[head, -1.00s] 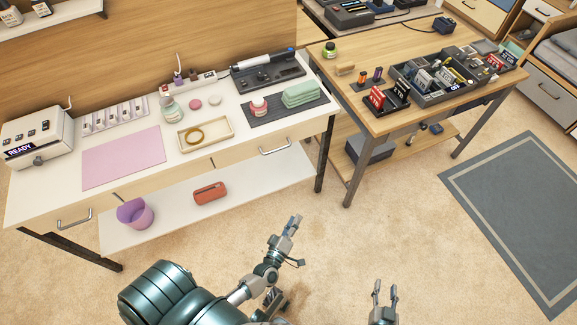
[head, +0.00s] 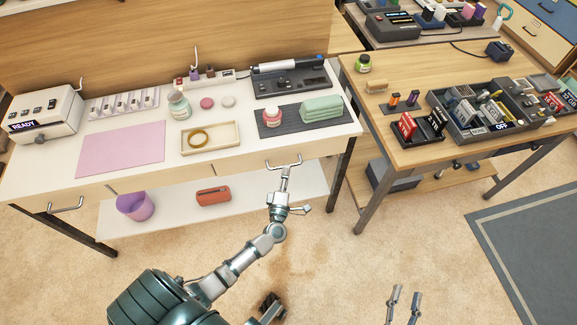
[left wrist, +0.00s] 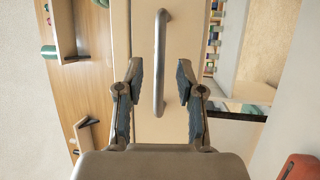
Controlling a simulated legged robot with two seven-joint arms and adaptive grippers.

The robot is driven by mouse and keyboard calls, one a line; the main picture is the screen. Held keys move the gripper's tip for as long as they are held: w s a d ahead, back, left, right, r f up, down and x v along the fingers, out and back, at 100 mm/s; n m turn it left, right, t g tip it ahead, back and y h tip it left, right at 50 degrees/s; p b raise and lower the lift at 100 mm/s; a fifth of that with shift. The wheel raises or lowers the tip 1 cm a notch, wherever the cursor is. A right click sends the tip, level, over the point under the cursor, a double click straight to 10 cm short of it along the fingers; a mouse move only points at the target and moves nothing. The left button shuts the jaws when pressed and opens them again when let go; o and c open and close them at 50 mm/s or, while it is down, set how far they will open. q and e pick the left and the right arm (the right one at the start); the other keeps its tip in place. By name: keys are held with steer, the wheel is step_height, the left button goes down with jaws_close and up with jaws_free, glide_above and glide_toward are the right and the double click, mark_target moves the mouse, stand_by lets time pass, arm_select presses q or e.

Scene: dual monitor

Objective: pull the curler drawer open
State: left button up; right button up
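The drawer front (head: 322,148) under the hair curler (head: 286,64) is at the right of the white table and looks flush. Its metal bar handle (head: 283,163) also shows in the left wrist view (left wrist: 160,40), running lengthwise between my two fingers. My left gripper (head: 285,172) is at this handle, its fingers partly hard to make out in the head view. In the left wrist view my left gripper (left wrist: 160,68) is open, with a gap between each finger and the bar. My right gripper (head: 404,292) is open and empty, low over the floor.
Another drawer handle (head: 66,206) is at the table's left. A lower shelf (head: 240,200) holds a purple bin (head: 135,205) and a red-orange object (head: 213,197). A dark table leg (head: 340,183) stands right of my left gripper.

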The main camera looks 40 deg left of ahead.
arm_select(q)
steer(key=x, duration=0.3)
steer(key=shift+a+f, duration=0.15)
steer(key=shift+a, duration=0.15)
steer(key=shift+d, duration=0.1)
steer(key=shift+d, duration=0.1)
steer(key=shift+c, duration=0.7)
jaws_close()
